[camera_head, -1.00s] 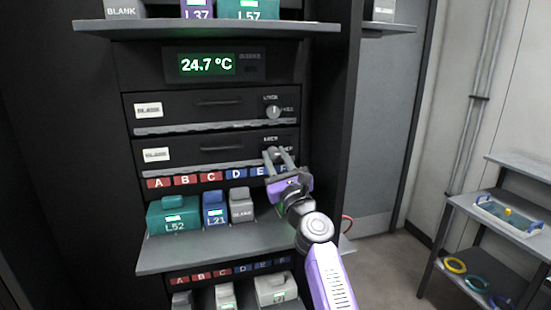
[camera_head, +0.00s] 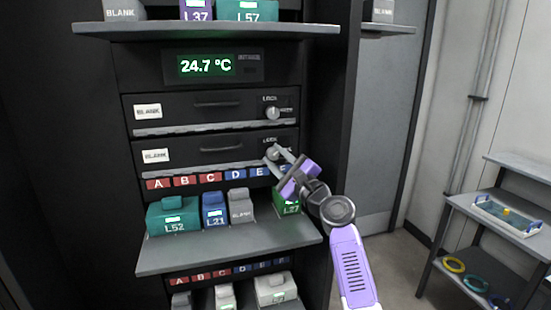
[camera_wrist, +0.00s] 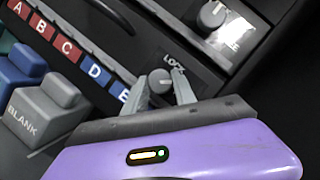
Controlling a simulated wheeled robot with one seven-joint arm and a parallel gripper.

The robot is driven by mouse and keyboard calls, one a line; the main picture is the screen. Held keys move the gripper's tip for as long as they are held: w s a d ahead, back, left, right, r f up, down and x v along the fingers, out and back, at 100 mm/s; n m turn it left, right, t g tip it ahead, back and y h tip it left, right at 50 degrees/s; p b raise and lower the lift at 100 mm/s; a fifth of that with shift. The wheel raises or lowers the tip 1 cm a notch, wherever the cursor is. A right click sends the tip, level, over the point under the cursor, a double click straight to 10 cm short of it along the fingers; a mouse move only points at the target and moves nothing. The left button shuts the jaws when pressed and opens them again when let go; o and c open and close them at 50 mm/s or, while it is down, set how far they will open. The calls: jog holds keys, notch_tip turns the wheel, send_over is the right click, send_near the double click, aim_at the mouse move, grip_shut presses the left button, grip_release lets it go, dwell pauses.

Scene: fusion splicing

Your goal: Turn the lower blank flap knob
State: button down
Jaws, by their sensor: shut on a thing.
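The lower blank flap (camera_head: 215,150) is a dark panel with a white label and a handle. Its round grey knob (camera_wrist: 161,82) sits at the right end under a LOCK mark. My gripper (camera_head: 275,153) reaches up to it from the lower right, with its body tilted. In the wrist view my gripper (camera_wrist: 162,90) has one finger on each side of the knob, shut on it. In the head view the fingers partly cover the knob.
The upper blank flap (camera_head: 210,104) has its own knob (camera_head: 272,113) just above. Below, a shelf (camera_head: 230,243) holds coloured modules, including a green L27 module (camera_head: 287,204) close under my gripper. The lettered label strip (camera_head: 208,177) runs just below the flap.

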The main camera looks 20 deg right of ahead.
jog(key=n+g, duration=0.1)
jog(key=n, duration=0.2)
jog(key=n+g, duration=0.1)
jog(key=n, duration=0.2)
jog(key=shift+r+y+p, duration=0.2)
jog(key=shift+y+p, duration=0.1)
jog(key=shift+n+g+p, duration=0.55)
jog(key=shift+n+g, duration=0.35)
jog(key=shift+n, duration=1.3)
jog(key=c, duration=1)
grip_release()
jog(key=shift+b+v, duration=0.85)
jog(key=shift+v, duration=3.05)
jog(key=shift+r, duration=0.1)
